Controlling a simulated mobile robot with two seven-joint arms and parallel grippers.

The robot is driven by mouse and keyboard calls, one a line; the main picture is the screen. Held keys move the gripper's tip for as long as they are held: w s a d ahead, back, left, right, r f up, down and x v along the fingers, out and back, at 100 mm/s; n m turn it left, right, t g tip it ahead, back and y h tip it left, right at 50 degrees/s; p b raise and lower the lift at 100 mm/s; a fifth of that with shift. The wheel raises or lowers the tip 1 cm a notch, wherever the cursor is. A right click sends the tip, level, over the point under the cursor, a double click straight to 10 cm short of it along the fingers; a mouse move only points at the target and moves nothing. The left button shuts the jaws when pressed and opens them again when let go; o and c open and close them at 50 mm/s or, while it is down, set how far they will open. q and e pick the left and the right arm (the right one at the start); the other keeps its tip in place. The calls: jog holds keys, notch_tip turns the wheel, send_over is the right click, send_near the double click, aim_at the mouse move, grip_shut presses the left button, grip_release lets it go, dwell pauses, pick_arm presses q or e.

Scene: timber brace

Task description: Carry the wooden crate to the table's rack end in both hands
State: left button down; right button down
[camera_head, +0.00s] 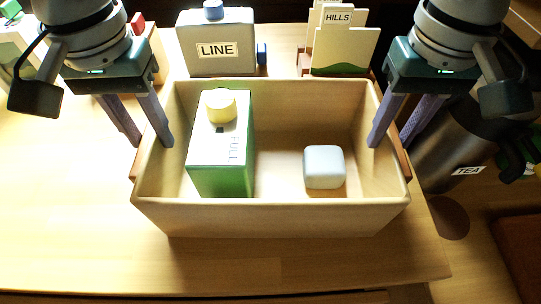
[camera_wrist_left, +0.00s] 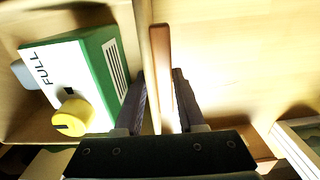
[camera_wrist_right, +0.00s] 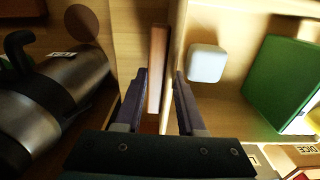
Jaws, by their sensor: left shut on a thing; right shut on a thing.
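The wooden crate (camera_head: 270,218) sits in the middle of the head view, over the pale table; I cannot tell whether it touches the tabletop. It holds a green and white box (camera_head: 222,150) with a yellow knob, marked FULL, and a small pale rounded block (camera_head: 324,167). My left gripper (camera_head: 152,146) is shut on the crate's left side, one finger inside and one outside, by the brown handle strip (camera_wrist_left: 160,75). My right gripper (camera_head: 389,146) is shut on the crate's right side in the same way, by its handle strip (camera_wrist_right: 157,68).
A grey box marked LINE (camera_head: 217,52) and a file rack marked HILLS (camera_head: 342,50) stand just behind the crate. The table (camera_head: 70,200) is clear at left and front.

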pick_arm(q)
jog(key=shift+r, duration=0.15)
pick_arm(e)
jog(key=shift+r, duration=0.1)
dwell(0.4)
